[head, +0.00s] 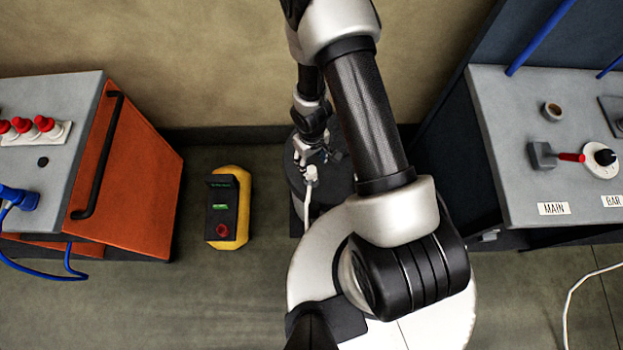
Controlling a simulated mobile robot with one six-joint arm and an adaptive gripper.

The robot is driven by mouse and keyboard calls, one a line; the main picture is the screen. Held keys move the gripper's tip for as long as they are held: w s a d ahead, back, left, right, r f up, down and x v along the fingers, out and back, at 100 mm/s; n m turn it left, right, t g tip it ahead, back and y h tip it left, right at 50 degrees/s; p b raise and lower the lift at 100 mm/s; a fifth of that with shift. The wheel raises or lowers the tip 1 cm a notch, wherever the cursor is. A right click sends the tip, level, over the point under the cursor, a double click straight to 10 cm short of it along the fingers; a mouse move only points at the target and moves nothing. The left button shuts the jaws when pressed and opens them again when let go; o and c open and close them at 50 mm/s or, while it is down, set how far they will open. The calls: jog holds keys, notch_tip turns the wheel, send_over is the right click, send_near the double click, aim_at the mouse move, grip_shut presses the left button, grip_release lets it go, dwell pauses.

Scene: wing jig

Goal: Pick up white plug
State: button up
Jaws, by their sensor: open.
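My gripper (318,153) is small in the head view, at the far end of my arm, near the middle of the picture and above a dark round surface. Its jaws are open. A small white piece that looks like the white plug (311,174) shows right at the gripper's lower side, with a pale cable hanging down from it. At this size I cannot tell whether the plug touches the fingers or sits between them. My arm hides the area to the right of it.
An orange and grey cabinet (140,190) with a black handle stands at left, with red-topped parts and a blue plug (22,198) on top. A yellow box (243,207) is on the floor. A grey panel (510,120) with a red-handled lever is at right. A white cable (568,305) lies on the floor.

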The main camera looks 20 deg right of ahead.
aim_at(311, 170)
jog(key=shift+f+b, duration=3.7)
jog(key=shift+f, duration=0.5)
jog(key=shift+r, duration=0.1)
jog(key=shift+c, duration=0.3)
jog(key=c, duration=1.1)
jog(key=shift+o, duration=0.2)
jog(key=shift+r, duration=0.1)
notch_tip(311, 170, up, 23)
jog(key=p, duration=2.3)
